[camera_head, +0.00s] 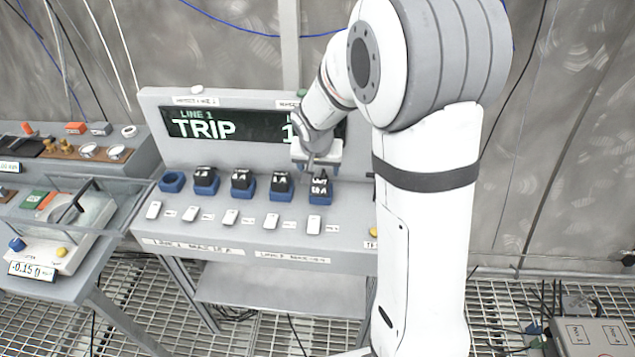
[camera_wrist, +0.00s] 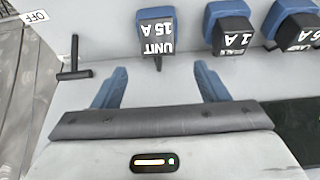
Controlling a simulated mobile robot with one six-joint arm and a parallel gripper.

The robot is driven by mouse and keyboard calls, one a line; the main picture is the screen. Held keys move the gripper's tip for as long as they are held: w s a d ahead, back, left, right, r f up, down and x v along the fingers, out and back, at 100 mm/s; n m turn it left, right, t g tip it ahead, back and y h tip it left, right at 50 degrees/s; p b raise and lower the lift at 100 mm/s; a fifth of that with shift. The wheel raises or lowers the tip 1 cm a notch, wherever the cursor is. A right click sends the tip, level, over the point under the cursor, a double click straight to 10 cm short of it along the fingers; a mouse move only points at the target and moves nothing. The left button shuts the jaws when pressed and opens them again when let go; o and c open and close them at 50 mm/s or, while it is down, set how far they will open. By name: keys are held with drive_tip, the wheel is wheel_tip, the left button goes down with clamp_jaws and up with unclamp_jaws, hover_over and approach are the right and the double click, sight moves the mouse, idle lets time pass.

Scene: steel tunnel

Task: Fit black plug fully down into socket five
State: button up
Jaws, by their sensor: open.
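A black plug (camera_head: 320,183) with white lettering stands in the rightmost blue socket (camera_head: 320,199) of the row on the grey console. In the wrist view this plug (camera_wrist: 157,36) reads "UNIT 15 A" upside down, with its blue socket (camera_wrist: 157,13) beyond it. I cannot tell how deep it sits. My gripper (camera_head: 317,161) is just above this plug in the head view. In the wrist view my gripper (camera_wrist: 160,77) has its blue fingers spread wide and nothing between them. The plug lies just beyond the fingertips, lined up with the gap.
Other black plugs (camera_head: 281,181) stand in blue sockets to the left; the leftmost socket (camera_head: 172,181) is empty. White switches (camera_head: 314,223) line the front. The display (camera_head: 225,125) reads "LINE 1 TRIP". A dark lever (camera_wrist: 74,62) stands near the plug in the wrist view.

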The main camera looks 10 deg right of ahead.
sight(320, 179)
drive_tip(key=x, duration=0.3)
drive_tip(key=p+x, duration=0.1)
drive_tip(key=x, duration=0.3)
drive_tip(key=shift+s+d+f, duration=0.1)
drive_tip(key=shift+f, duration=0.25)
drive_tip(key=c, duration=1.2)
